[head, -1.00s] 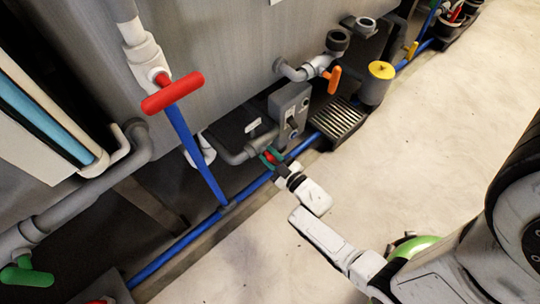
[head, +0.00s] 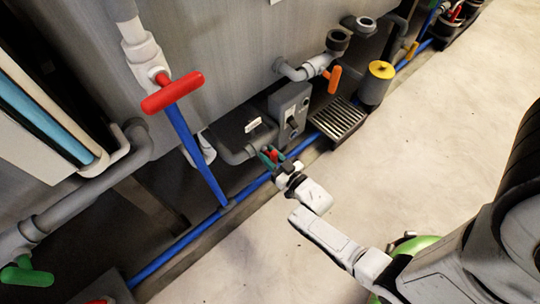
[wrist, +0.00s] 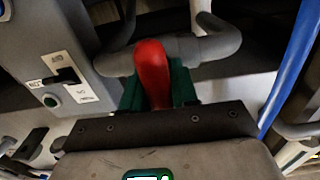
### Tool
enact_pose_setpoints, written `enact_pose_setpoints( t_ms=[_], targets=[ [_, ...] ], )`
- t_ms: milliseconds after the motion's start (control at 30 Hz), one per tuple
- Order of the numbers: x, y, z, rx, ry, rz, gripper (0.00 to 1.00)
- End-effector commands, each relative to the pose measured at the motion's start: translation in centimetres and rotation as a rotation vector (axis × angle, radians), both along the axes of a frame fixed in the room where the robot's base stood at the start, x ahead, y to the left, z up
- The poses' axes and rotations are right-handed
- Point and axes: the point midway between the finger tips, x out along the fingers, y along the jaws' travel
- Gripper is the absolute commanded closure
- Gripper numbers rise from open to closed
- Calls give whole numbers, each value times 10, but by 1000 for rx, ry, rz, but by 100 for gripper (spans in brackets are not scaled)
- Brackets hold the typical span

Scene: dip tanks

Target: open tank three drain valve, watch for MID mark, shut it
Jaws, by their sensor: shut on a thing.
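A red valve handle (head: 273,156) sits on a grey elbow pipe low in front of the grey tank wall (head: 230,50). My gripper (head: 277,161) is shut on this handle, its green finger pads on either side. In the wrist view the red handle (wrist: 152,72) stands up between the green pads, in front of a grey pipe (wrist: 205,48); the handle's lower end is hidden behind my gripper. A grey box (head: 290,105) with a dark switch is beside the valve; its labels (wrist: 58,62) show in the wrist view but I cannot read them surely. No liquid level is visible.
A large red handle (head: 172,92) on a white pipe, an orange handle (head: 335,79) and a green handle (head: 27,275) are nearby. A blue pipe (head: 160,262) runs along the floor. A grate (head: 340,120) and yellow-topped can (head: 381,70) stand right.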

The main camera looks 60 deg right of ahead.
Motion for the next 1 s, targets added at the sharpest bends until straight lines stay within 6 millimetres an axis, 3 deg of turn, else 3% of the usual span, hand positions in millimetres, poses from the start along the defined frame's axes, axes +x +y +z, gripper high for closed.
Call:
enact_pose_setpoints(
  t_ms=[267,300,467,767,1000],
  targets=[
    [-1,0,-1,5,2,-1,100],
    [-1,0,-1,4,2,-1,68],
    [-1,0,-1,2,1,0,52],
    [-2,1,0,1,1,0,51],
    [-34,10,1,4,5,0,51]
  ],
)
